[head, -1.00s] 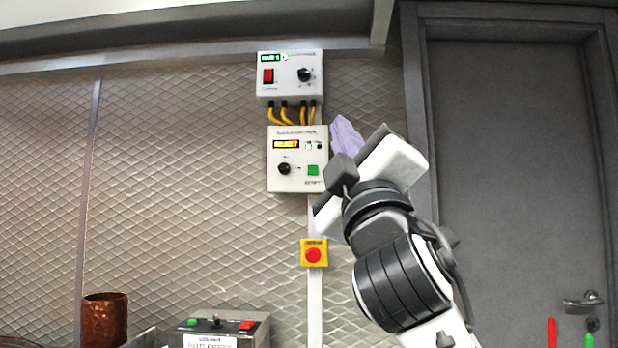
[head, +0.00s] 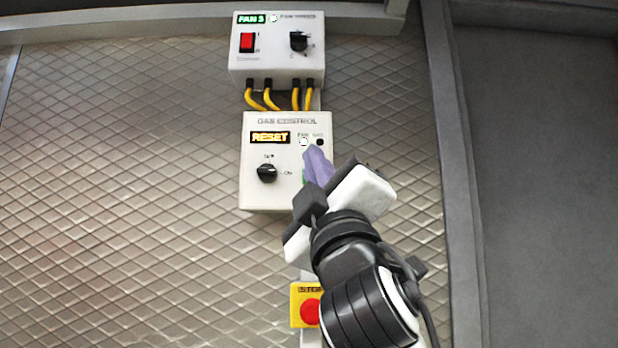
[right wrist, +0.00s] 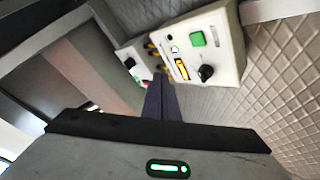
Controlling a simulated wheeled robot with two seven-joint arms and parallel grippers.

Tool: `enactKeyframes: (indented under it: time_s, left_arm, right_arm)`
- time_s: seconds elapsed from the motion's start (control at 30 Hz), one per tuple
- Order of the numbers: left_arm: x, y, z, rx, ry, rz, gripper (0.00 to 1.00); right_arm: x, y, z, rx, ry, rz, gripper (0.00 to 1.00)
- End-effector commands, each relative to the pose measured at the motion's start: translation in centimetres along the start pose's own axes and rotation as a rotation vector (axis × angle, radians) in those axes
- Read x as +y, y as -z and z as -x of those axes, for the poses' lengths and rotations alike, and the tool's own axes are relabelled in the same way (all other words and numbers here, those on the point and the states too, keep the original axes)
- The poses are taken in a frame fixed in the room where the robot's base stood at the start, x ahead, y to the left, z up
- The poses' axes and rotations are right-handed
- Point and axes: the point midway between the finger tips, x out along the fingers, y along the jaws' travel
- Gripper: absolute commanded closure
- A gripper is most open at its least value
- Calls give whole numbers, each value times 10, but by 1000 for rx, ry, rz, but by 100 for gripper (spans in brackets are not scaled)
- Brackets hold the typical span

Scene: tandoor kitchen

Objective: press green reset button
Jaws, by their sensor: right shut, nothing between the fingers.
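The white gas control box (head: 254,198) is on the wall, with an amber display reading RESET (head: 270,138) and a black knob (head: 267,173). Its square green button (right wrist: 197,39) shows whole in the right wrist view. In the head view only a green sliver of it shows beside the fingers. My right gripper (head: 315,163) is shut and empty, its purple fingers in front of the box's right half. In the right wrist view the fingers (right wrist: 161,98) point toward the boxes, with the button up and right of the tips. Contact with the box cannot be told. My left gripper is out of view.
Above is a white fan box (head: 275,72) with a red switch (head: 247,41) and knob; yellow cables (head: 270,98) join the two boxes. A yellow stop box with a red button (head: 310,311) is below, close to my right arm. A grey door frame (head: 455,150) is on the right.

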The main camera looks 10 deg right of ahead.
Motion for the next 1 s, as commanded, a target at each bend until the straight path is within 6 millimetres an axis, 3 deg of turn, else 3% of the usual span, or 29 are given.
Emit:
enactKeyframes:
  time_s: [0.27,0.7,1.0]
  left_arm:
    - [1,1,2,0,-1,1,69]
    - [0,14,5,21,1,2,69]
    - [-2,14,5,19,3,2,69]
  right_arm:
    - [-7,-7,-10,-3,1,3,100]
    - [-36,-37,-51,-2,1,0,100]
    - [-45,-45,-61,-1,1,1,100]
